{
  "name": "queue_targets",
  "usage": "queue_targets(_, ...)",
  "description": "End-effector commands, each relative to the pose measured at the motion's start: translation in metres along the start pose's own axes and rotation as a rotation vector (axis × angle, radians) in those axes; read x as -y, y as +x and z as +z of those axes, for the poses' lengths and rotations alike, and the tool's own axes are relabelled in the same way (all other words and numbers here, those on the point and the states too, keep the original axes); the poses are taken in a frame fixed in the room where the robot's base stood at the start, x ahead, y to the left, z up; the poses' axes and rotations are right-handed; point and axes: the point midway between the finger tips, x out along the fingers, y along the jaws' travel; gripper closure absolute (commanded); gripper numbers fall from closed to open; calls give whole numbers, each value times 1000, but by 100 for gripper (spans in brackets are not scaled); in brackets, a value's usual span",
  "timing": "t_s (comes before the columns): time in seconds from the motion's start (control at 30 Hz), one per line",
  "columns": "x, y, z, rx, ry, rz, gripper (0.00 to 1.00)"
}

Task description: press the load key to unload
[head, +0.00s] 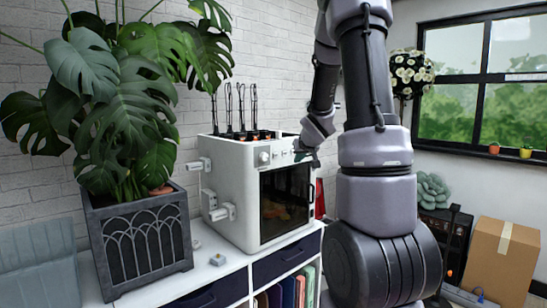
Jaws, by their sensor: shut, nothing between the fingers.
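The white printer (228,165) stands on the shelf unit, its dark glass door facing front. A control strip (277,155) runs along the top of its front, with a round knob (264,157) at the left and small keys to the right. The load key cannot be told apart from the other keys at this size. My gripper (302,150) is at the right end of this strip, close to the panel front. It is shut and empty. The wrist and fingers hide the right end of the strip, and contact with a key cannot be made out.
A monstera in a dark planter (143,245) stands left of the printer. A cardboard box (503,258) stands at the far right.

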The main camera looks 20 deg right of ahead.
Motion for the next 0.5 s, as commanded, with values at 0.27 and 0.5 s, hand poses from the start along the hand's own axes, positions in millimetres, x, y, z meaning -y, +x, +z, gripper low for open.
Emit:
queue_targets(0.27, 5, 7, -5, 1, -1, 0, 100)
queue_targets(0.5, 23, 30, -21, 1, -2, -2, 100)
